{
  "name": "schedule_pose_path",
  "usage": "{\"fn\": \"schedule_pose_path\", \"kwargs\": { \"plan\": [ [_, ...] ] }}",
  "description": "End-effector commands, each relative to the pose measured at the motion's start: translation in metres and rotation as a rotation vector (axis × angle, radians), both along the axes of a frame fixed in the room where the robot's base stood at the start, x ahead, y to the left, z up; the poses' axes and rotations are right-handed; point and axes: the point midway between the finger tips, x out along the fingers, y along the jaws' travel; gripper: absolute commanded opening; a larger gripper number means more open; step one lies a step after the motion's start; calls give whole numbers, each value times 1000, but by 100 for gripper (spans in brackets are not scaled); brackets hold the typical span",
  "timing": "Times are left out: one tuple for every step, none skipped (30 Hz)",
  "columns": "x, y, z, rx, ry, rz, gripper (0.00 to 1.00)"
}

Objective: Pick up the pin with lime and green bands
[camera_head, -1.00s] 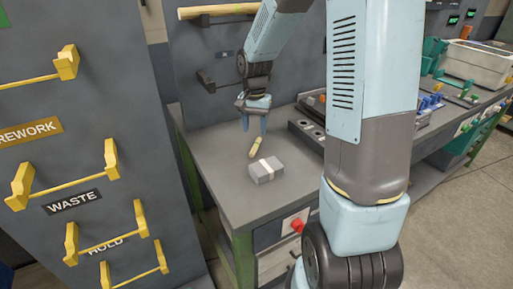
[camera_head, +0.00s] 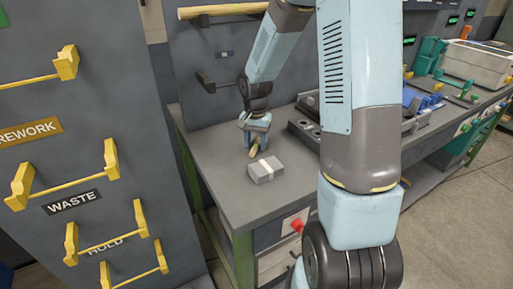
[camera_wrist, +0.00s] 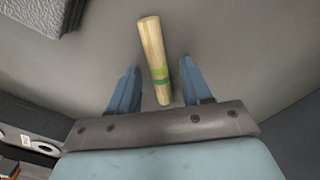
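The wooden pin (camera_wrist: 153,50) lies on the grey bench top, with a lime band and a green band near its lower end in the wrist view. In the head view the pin (camera_head: 253,152) is partly hidden by my gripper (camera_head: 255,136). In the wrist view my gripper (camera_wrist: 156,84) is open, with one blue finger on each side of the pin's banded end. Gaps show between the pin and both fingers. Whether the fingertips touch the bench cannot be told.
A grey block with a pale band (camera_head: 266,169) lies on the bench just in front of the pin; its corner shows in the wrist view (camera_wrist: 50,12). A dark rack (camera_head: 306,132) stands to the right. A grey panel with wooden rails (camera_head: 215,11) rises behind.

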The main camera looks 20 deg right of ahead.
Motion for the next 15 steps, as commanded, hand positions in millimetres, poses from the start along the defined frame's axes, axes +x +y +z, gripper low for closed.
{"fn": "schedule_pose_path", "kwargs": {
  "plan": [
    [0,0,0,0,0,0,43],
    [0,0,0,0,0,0,41],
    [0,0,0,0,0,0,37],
    [0,0,0,0,0,0,34],
    [0,0,0,0,0,0,31],
    [0,0,0,0,0,0,27],
    [0,0,0,0,0,0,24],
    [0,0,0,0,0,0,21],
    [0,0,0,0,0,0,18],
    [0,0,0,0,0,0,15],
    [0,0,0,0,0,0,12],
    [0,0,0,0,0,0,8],
    [0,0,0,0,0,0,5],
    [0,0,0,0,0,0,2],
    [0,0,0,0,0,0,0]
  ]
}}
